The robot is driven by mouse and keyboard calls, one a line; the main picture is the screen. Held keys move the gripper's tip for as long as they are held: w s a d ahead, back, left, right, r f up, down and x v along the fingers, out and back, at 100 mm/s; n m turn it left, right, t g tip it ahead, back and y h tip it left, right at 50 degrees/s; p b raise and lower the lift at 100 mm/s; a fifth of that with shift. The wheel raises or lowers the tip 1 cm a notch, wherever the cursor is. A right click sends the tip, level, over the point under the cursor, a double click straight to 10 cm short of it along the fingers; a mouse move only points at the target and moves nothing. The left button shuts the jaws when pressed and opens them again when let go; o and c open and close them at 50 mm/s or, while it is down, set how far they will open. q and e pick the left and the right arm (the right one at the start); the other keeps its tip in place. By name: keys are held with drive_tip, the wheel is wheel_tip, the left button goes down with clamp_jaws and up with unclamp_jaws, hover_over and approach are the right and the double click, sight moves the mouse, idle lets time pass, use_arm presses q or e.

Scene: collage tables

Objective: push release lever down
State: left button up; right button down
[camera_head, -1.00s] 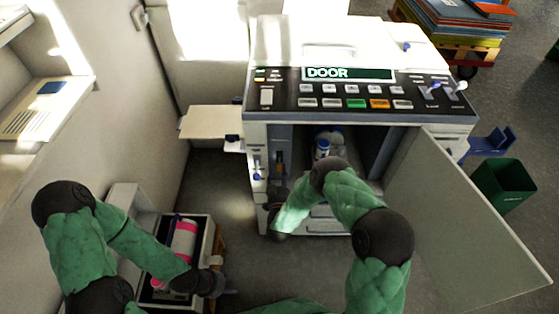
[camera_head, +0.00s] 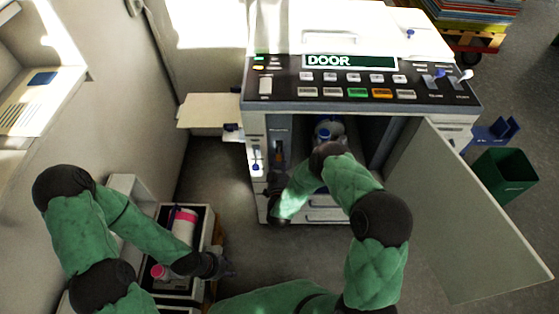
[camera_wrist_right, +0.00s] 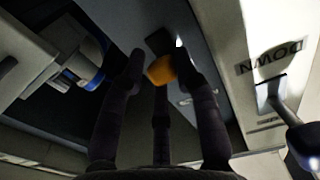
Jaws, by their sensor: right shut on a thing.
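My right gripper (camera_head: 276,180) is at the left side of the copier's open front compartment. In the right wrist view its fingers (camera_wrist_right: 163,72) are closed around a small orange piece (camera_wrist_right: 161,70) on a dark mount, which looks like the lever's tip. A lever with a dark blue knob (camera_wrist_right: 303,146) sits to the right there, under an upside-down "DOWN" label (camera_wrist_right: 272,57). My left gripper (camera_head: 225,268) is low at the left, beside the supply box, and too small and dark to judge its jaws.
The copier (camera_head: 300,117) shows "DOOR" on its display (camera_head: 350,62). Its door (camera_head: 455,220) stands open to the right. A blue-and-white part (camera_head: 328,130) is inside. A pink-banded bottle (camera_head: 184,225) lies in the box at left. A green bin (camera_head: 505,175) stands at right.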

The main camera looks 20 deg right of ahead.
drive_tip(key=shift+w+a+f+t, duration=0.1)
drive_tip(key=shift+w+a+t, duration=0.1)
drive_tip(key=shift+t, duration=0.3)
drive_tip(key=c, duration=2)
unclamp_jaws()
drive_tip(key=o, duration=1)
drive_tip(key=shift+c, duration=0.2)
drive_tip(key=shift+a, duration=0.15)
drive_tip(key=shift+s+f, duration=0.1)
drive_tip(key=shift+s, duration=0.15)
drive_tip(key=v, duration=1.1)
drive_tip(key=shift+s, duration=0.2)
drive_tip(key=shift+a+f, duration=0.1)
drive_tip(key=shift+f, duration=0.05)
